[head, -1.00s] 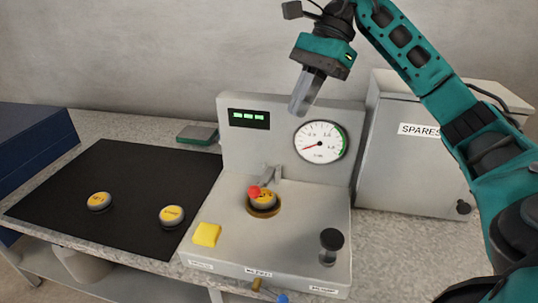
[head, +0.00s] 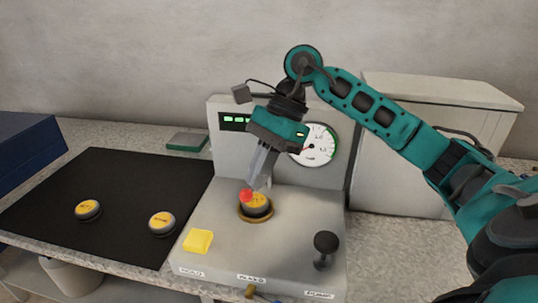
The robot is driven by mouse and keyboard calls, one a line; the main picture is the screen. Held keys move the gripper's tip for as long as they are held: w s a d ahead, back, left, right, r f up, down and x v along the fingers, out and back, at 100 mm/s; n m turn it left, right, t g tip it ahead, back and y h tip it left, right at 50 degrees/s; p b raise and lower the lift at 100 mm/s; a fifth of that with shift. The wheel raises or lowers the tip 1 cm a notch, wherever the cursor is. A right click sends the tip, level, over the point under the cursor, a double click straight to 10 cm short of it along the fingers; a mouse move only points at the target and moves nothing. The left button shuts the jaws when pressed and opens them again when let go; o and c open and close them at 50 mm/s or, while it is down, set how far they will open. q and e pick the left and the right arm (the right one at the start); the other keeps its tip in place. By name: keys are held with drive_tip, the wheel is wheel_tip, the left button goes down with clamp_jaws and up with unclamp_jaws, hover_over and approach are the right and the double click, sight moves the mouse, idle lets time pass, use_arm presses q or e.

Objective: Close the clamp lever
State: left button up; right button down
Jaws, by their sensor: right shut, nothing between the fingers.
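The clamp lever shows its red tip (head: 246,195) over a round dark part with a yellow label (head: 258,205), which sits in a brass ring (head: 256,217) on the grey test stand (head: 290,235). The rest of the lever is mostly hidden behind my right gripper (head: 255,187). That gripper is shut and empty, pointing down, with its fingertips just above and right of the red tip. I cannot tell whether they touch it. My left gripper is not in view.
The gauge (head: 318,146) is partly covered by my gripper. Two round labelled parts, a left one (head: 88,210) and a right one (head: 162,223), lie on the black mat (head: 110,180).

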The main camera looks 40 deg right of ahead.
drive_tip(key=shift+a, duration=0.1)
drive_tip(key=shift+t+h, duration=0.4)
drive_tip(key=shift+h, duration=0.1)
drive_tip(key=f+b, duration=0.1)
drive_tip(key=s+a+f+b, duration=0.1)
drive_tip(key=b, duration=0.1)
drive_tip(key=f+b, duration=0.1)
drive_tip(key=f, duration=0.1)
drive_tip(key=shift+s+a+b, duration=0.15)
drive_tip(key=shift+a+b, duration=0.1)
drive_tip(key=shift+b, duration=0.05)
drive_tip(key=shift+s+a+f+b, duration=0.2)
drive_tip(key=shift+f+b, duration=0.3)
drive_tip(key=shift+f, duration=0.05)
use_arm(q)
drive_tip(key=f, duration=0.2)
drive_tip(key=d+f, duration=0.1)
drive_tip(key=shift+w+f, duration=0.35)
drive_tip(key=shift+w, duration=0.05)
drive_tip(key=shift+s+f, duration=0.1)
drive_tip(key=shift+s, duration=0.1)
use_arm(e)
drive_tip(key=shift+r, duration=0.2)
